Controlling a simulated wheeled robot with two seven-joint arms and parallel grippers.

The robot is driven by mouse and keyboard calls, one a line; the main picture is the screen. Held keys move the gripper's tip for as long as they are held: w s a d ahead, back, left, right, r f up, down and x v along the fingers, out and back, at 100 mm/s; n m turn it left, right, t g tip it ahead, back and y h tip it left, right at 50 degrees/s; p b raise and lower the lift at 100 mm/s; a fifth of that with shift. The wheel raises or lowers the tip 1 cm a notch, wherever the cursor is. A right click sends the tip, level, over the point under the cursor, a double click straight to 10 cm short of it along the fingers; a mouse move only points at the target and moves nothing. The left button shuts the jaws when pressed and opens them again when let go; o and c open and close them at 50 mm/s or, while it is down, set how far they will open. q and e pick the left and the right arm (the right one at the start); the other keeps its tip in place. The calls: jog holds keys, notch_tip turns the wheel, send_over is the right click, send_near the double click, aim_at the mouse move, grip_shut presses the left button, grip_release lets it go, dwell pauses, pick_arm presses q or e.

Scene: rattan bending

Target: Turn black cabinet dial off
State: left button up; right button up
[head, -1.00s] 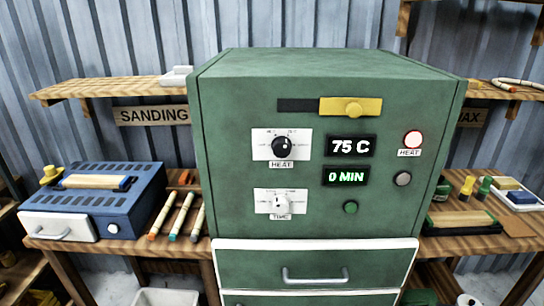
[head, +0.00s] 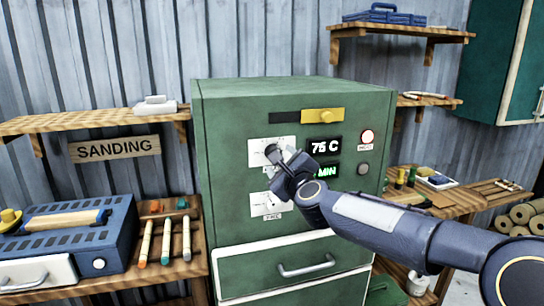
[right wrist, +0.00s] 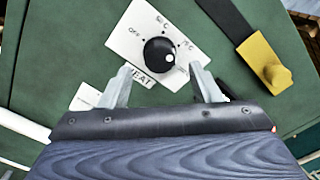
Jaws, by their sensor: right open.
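The green cabinet (head: 230,190) stands in the middle of the head view. Its black heat dial (right wrist: 159,55) sits on a white plate marked OFF and HEAT in the right wrist view; its white pointer dot is turned away from OFF. In the head view the dial (head: 272,153) is partly hidden by my right gripper (head: 283,158). My right gripper is open in the wrist view (right wrist: 165,88), with one finger on either side just below the dial, apart from it. The display (head: 325,146) reads about 75 C. My left gripper is out of view.
A white time dial (head: 270,203) is below, partly behind my right arm. A yellow slider (head: 322,115) is above, and a lit heat lamp (head: 367,136) is to the right.

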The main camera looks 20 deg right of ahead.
jog(key=shift+w+a+p, duration=0.15)
jog(key=shift+w+p, duration=0.4)
jog(key=shift+w, duration=1.7)
jog(key=shift+c, duration=0.5)
jog(key=c, duration=0.9)
jog(key=shift+n, duration=0.3)
jog(key=n+p, duration=0.2)
jog(key=n, duration=2.1)
jog(key=shift+f+p, duration=0.2)
jog(key=shift+p, duration=0.15)
jog(key=shift+n, duration=0.3)
